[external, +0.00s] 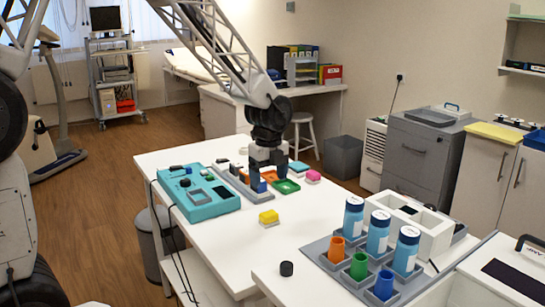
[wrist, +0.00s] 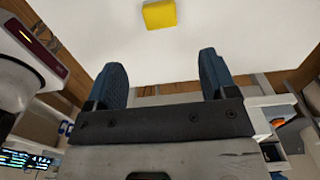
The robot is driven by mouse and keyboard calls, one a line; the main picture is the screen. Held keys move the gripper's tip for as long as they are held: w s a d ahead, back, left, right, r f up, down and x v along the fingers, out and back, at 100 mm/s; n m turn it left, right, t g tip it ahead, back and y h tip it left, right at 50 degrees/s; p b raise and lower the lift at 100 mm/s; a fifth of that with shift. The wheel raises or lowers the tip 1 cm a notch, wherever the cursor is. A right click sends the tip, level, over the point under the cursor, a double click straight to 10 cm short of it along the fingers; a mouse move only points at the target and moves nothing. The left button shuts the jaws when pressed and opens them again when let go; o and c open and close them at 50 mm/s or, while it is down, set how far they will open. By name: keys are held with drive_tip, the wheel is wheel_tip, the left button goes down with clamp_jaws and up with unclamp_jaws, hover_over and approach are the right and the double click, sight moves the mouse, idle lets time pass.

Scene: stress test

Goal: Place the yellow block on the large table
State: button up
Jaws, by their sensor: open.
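The yellow block (external: 268,216) rests on a white table (external: 215,245), right of a turquoise tray. It also shows in the wrist view (wrist: 159,14) at the top edge, beyond my fingertips. My gripper (external: 268,180) points down above the coloured parts behind the block. Its two fingers are spread and empty in the wrist view (wrist: 161,72). The gripper is apart from the yellow block. A second white table (external: 310,290) stands in front at the right. I cannot tell from the pictures which one is called large.
The turquoise tray (external: 212,208) lies left of my gripper. Green (external: 287,187) and pink (external: 313,176) items lie close to the fingers. The front table holds blue bottles (external: 378,232), coloured cups (external: 359,266) and a black cylinder (external: 286,268). White tabletop around the yellow block is clear.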

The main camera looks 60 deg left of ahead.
drive_tip(key=s+d+r+n+t, duration=0.1)
drive_tip(key=s+d+r+n, duration=0.4)
drive_tip(key=s, duration=0.5)
drive_tip(key=s+d+r+n, duration=0.5)
drive_tip(key=s+r+n, duration=0.2)
drive_tip(key=s, duration=0.4)
drive_tip(key=s+d+r+n+t, duration=0.1)
drive_tip(key=s+d+r+n, duration=0.4)
drive_tip(key=s, duration=0.6)
drive_tip(key=shift+s+r+n+t, duration=0.3)
drive_tip(key=shift+r+n, duration=0.1)
drive_tip(key=shift+r, duration=0.25)
